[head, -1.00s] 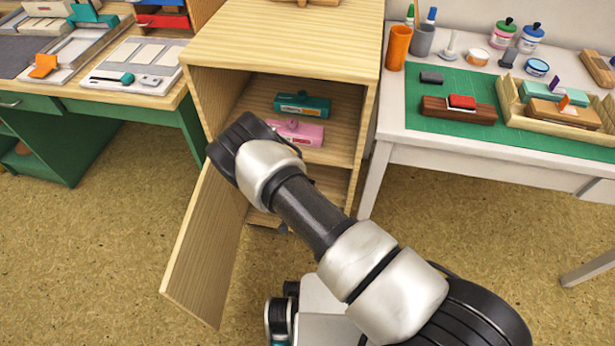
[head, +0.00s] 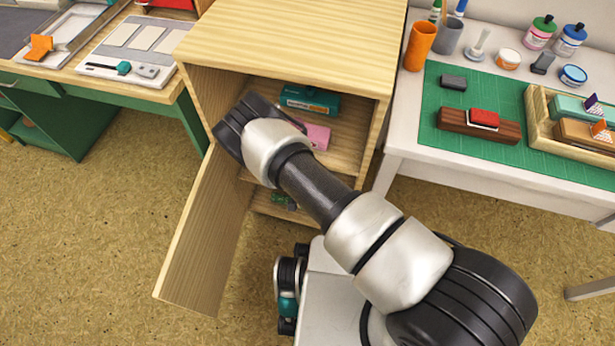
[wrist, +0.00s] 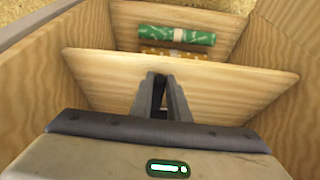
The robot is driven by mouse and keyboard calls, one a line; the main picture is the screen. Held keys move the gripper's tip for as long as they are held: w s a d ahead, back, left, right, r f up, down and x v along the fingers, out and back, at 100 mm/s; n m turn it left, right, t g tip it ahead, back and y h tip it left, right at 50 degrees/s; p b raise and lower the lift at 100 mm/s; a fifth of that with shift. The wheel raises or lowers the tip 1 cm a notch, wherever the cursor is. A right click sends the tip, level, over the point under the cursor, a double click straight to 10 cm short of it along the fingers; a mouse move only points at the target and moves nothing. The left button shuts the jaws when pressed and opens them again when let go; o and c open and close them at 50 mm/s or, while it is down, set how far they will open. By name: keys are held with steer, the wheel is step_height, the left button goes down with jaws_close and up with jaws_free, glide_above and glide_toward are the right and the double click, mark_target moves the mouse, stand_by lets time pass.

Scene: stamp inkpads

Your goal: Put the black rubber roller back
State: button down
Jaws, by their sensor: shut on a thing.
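My gripper is at the cabinet opening, its fingers hidden by my wrist in the head view. In the wrist view, the gripper fingers (wrist: 160,82) are close together in front of a wooden shelf board (wrist: 215,88). What they hold is hidden or too thin to make out. The wooden cabinet (head: 290,35) has its door (head: 205,235) open toward the lower left. On its upper shelf lie a teal box-like item (head: 310,101) and a pink one (head: 318,135), partly covered by my wrist. I cannot clearly identify the black rubber roller.
A green roll (wrist: 175,36) and an orange patterned item (wrist: 180,53) lie on the lower level. The right table has a green mat (head: 455,110) and a wooden tray (head: 538,105).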

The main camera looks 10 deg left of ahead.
steer(key=shift+s, duration=0.15)
steer(key=shift+f+b, duration=0.25)
steer(key=shift+b, duration=0.1)
steer(key=c, duration=1.7)
jaws_free()
steer(key=shift+r, duration=0.1)
steer(key=shift+r+p, duration=0.1)
steer(key=shift+p, duration=0.3)
steer(key=shift+s+r+p, duration=0.15)
steer(key=shift+r+p, duration=0.15)
steer(key=s, duration=0.4)
steer(key=s+a+p, duration=0.1)
steer(key=s, duration=0.3)
steer(key=s+a, duration=0.1)
steer(key=s, duration=0.3)
steer(key=shift+a+r+p, duration=0.1)
steer(key=shift+p, duration=0.2)
